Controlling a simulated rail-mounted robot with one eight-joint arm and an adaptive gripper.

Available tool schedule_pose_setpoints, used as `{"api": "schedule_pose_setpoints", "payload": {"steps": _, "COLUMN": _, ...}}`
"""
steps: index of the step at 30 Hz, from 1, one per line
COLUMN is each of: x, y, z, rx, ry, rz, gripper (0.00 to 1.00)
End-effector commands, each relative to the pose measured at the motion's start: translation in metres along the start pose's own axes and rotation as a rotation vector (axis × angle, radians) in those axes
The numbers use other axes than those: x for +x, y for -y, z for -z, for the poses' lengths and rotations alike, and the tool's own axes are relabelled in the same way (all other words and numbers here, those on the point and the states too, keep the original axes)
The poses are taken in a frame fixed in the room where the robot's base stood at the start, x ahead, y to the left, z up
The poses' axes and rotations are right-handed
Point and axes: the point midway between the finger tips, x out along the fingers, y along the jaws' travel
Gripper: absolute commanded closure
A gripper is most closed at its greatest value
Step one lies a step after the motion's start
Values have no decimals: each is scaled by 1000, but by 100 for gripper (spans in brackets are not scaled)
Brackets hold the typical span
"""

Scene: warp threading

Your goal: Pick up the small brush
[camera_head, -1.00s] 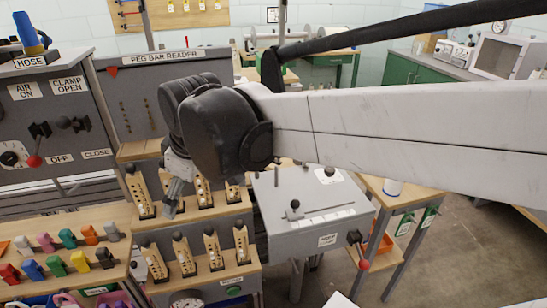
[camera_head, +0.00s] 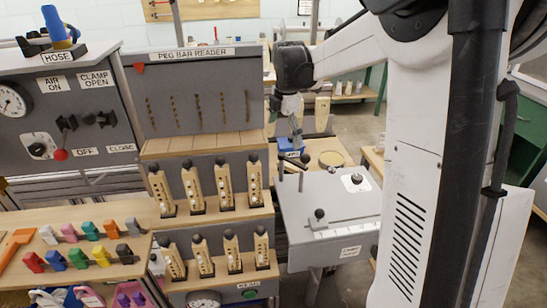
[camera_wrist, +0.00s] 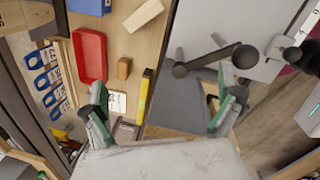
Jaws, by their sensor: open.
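My gripper (camera_wrist: 165,105) is open in the wrist view, its green-edged fingers spread wide with nothing held between them. Below and ahead of it is a wooden tabletop with a thin yellow-and-black item (camera_wrist: 146,95), a white label card (camera_wrist: 117,103) and a small wooden block (camera_wrist: 123,69). I cannot tell which of these, if any, is the small brush. In the head view my gripper (camera_head: 296,135) points down beyond the grey box, beside a blue container (camera_head: 290,147); its fingers are too small there to judge.
A red tray (camera_wrist: 90,55) lies left of the block. A grey box (camera_head: 335,205) with black knobs stands close by; a black-knobbed lever (camera_wrist: 215,58) crosses the wrist view's right side. The peg bar reader (camera_head: 205,95) and stepped racks of wooden pegs stand left.

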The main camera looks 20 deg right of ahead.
Motion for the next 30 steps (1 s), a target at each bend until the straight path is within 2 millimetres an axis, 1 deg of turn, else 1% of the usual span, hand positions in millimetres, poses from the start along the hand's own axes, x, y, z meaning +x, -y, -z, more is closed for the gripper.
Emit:
{"api": "schedule_pose_setpoints", "payload": {"steps": 1, "x": 9, "y": -8, "z": -8, "rx": -44, "ry": -5, "rz": 14, "gripper": 0}}
{"api": "schedule_pose_setpoints", "payload": {"steps": 6, "x": 41, "y": -27, "z": -35, "rx": -228, "ry": -29, "rz": 63, "gripper": 0}}
{"api": "schedule_pose_setpoints", "payload": {"steps": 9, "x": 57, "y": -34, "z": -47, "rx": -317, "ry": -44, "rz": 84, "gripper": 0}}
{"api": "schedule_pose_setpoints", "payload": {"steps": 12, "x": 69, "y": -38, "z": -55, "rx": -379, "ry": -57, "rz": 98, "gripper": 0}}
{"api": "schedule_pose_setpoints", "payload": {"steps": 17, "x": 80, "y": -40, "z": -59, "rx": -419, "ry": -65, "rz": 107, "gripper": 0}}
{"api": "schedule_pose_setpoints", "payload": {"steps": 20, "x": 92, "y": -39, "z": -59, "rx": -422, "ry": -66, "rz": 107, "gripper": 0}}
{"api": "schedule_pose_setpoints", "payload": {"steps": 27, "x": 136, "y": -34, "z": -56, "rx": -420, "ry": -65, "rz": 107, "gripper": 0}}
{"api": "schedule_pose_setpoints", "payload": {"steps": 30, "x": 149, "y": -33, "z": -56, "rx": -420, "ry": -65, "rz": 107, "gripper": 0}}
